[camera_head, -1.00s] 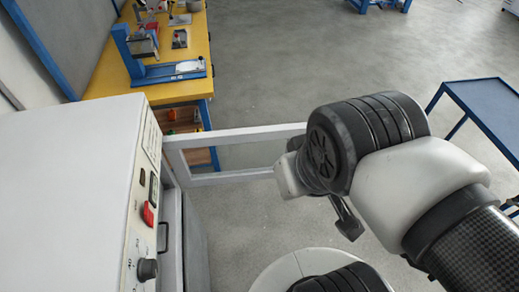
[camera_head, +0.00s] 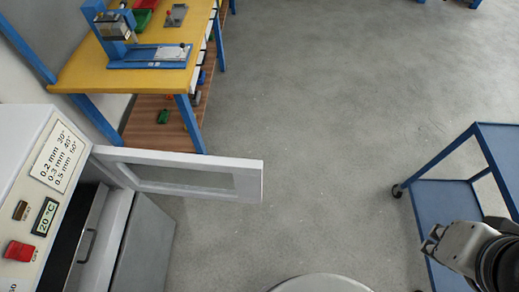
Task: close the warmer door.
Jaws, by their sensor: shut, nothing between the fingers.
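The warmer (camera_head: 22,150) is a white cabinet at the left edge, with a label, a small display and a red switch on its sloped panel. Its door (camera_head: 250,182), a white frame with a window, stands open, swung out to the right from the far side of the cabinet. The dark front opening (camera_head: 88,222) is uncovered, and a grey handle shows there. My gripper (camera_head: 430,243) is at the lower right, shut and empty, well apart from the door. Part of it is cut off by the frame's edge.
A yellow workbench (camera_head: 120,75) with a blue frame and a blue-based device stands behind the door. A blue trolley (camera_head: 440,196) stands at the right, beside and beneath my gripper in the view. The grey floor between door and trolley is clear.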

